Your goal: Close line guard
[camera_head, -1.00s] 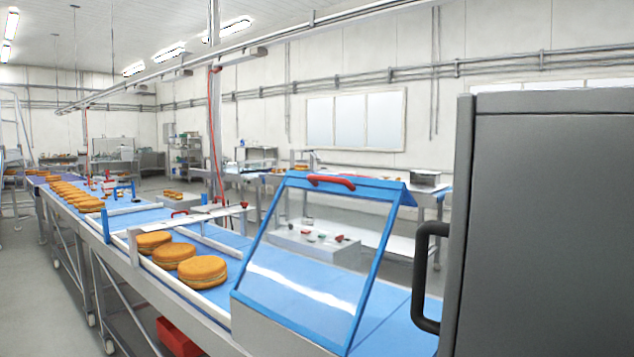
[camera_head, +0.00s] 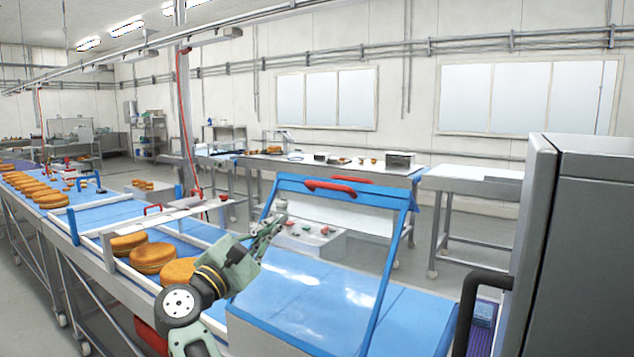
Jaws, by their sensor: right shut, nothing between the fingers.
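The line guard (camera_head: 392,267) is a clear panel in a blue frame. It stands raised and tilted over the blue conveyor, above a pale metal side wall (camera_head: 280,335). Its red handle (camera_head: 337,185) is on the top edge. My right gripper (camera_head: 274,222) is shut and empty. It is by the left side of the guard frame, below the level of the handle, and points up and away. I cannot tell whether it touches the frame. My left gripper is out of view.
Round filled cakes (camera_head: 153,257) lie on the conveyor (camera_head: 215,248) left of my right arm, one partly hidden by it. A grey cabinet (camera_head: 585,240) with a black handle (camera_head: 470,310) stands at the right. Behind the guard are a box with small knobs (camera_head: 308,236) and steel tables (camera_head: 470,185).

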